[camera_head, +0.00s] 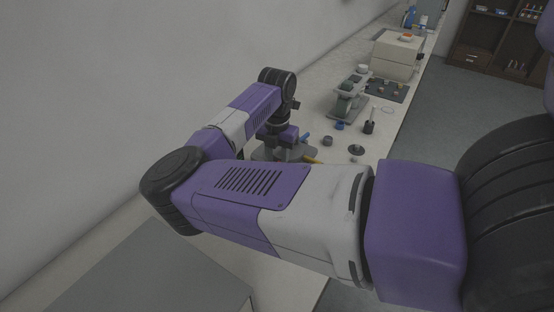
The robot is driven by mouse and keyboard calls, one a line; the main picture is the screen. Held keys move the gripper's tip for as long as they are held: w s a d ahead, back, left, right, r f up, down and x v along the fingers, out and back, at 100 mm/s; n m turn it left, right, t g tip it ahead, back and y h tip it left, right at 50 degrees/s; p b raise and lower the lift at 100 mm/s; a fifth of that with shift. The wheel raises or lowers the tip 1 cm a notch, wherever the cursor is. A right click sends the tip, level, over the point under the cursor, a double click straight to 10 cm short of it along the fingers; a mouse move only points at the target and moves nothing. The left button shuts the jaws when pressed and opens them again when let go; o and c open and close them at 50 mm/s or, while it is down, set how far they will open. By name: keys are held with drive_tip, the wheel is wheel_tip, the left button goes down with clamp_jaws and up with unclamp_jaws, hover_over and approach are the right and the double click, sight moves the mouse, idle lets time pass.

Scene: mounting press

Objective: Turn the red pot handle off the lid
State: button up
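My arm reaches across the picture, and my gripper (285,136) points down over the bench at a grey, rounded apparatus (262,152), probably the press. Its fingertips are hidden or too small to make out, so I cannot tell whether they are open, shut or touching anything. A blue lever-like part (305,137) and a yellow bar (312,160) show just right of the gripper. I cannot make out the red pot handle or the lid; my arm and gripper cover much of that area.
The pale bench (376,135) runs along the wall. Right of the gripper stand small dark parts, a blue cap (339,125) and a grey microscope-like device (349,98). A beige box (397,56) stands farther back. A grey box top (150,275) fills the lower left.

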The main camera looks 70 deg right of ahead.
clamp_jaws()
